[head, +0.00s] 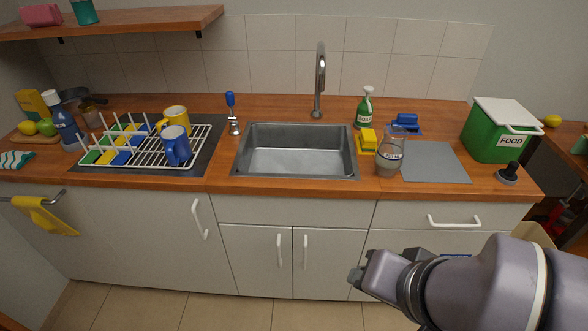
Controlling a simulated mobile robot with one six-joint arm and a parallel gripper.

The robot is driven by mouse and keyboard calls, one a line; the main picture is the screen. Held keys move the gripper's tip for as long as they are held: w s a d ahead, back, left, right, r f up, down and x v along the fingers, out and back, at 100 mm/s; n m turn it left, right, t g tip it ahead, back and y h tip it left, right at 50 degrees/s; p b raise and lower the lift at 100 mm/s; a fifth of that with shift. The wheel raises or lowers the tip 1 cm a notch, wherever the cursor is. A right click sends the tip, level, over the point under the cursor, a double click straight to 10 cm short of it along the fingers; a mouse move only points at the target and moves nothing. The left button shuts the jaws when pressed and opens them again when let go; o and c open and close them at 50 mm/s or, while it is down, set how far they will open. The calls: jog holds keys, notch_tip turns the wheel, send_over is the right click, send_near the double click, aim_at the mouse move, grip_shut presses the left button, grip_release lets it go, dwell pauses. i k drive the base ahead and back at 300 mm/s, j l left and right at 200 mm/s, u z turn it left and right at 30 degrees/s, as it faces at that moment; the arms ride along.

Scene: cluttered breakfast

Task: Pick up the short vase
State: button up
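No object in the head view is plainly marked as the short vase. A clear, glass-like vessel (390,156) stands upright on the counter just right of the sink, at the left edge of a grey mat; it may be the vase. It has a small label that is too small to read. My gripper (357,276) is at the lower right, in front of the cabinet doors, below and apart from the vessel. It points left. Its fingers are seen side-on and small, so whether it is open or shut does not show.
A yellow sponge (366,142) and green soap bottle (365,108) stand close left of the vessel. The grey mat (436,163) is bare to its right. A green FOOD bin (492,138) and black plunger-like item (508,173) stand further right. The sink (297,163) is empty.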

aim_at(388, 159)
jog(key=i+l+u, duration=0.2)
jog(key=l, duration=0.3)
jog(key=i+l+u, duration=0.2)
jog(key=l, duration=0.3)
jog(key=l+u, duration=0.2)
jog(key=l, duration=0.3)
